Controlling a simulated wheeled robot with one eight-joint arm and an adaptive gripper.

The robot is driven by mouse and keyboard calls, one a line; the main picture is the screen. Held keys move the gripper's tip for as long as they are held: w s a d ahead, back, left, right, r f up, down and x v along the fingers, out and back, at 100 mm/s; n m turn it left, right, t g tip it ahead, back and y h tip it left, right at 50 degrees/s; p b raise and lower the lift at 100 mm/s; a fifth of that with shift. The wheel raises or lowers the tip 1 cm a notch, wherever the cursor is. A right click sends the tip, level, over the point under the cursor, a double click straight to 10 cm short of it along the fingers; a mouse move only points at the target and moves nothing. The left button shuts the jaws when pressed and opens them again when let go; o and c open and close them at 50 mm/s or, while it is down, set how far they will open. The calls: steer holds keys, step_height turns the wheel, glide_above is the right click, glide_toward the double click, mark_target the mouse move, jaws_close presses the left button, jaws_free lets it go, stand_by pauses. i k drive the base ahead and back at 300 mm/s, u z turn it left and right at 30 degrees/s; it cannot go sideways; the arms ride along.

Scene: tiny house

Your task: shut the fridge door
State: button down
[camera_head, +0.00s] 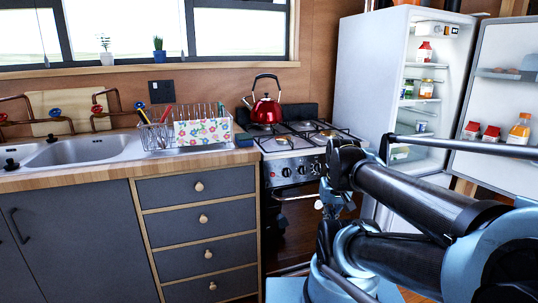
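The white fridge (370,75) stands at the right, past the stove. Its door (502,60) is wide open, swung out to the right, with its inner side facing me. Bottles and cartons sit in the door's shelf, and food stands on the shelves inside the fridge. My dark and blue arm crosses the lower right and hides the lower part of the fridge and some of the door. My gripper's fingers do not show in this view. The door's right edge is cut off by the picture's edge.
A stove (290,172) with a red kettle (265,109) is left of the fridge. A wooden counter with a sink (85,150), dish rack and grey drawers (200,220) runs further left. Little floor shows, at the lower right behind my arm.

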mark_target(503, 43)
steer(key=u, duration=2.85)
steer(key=k, duration=2.1)
steer(key=z, duration=1.75)
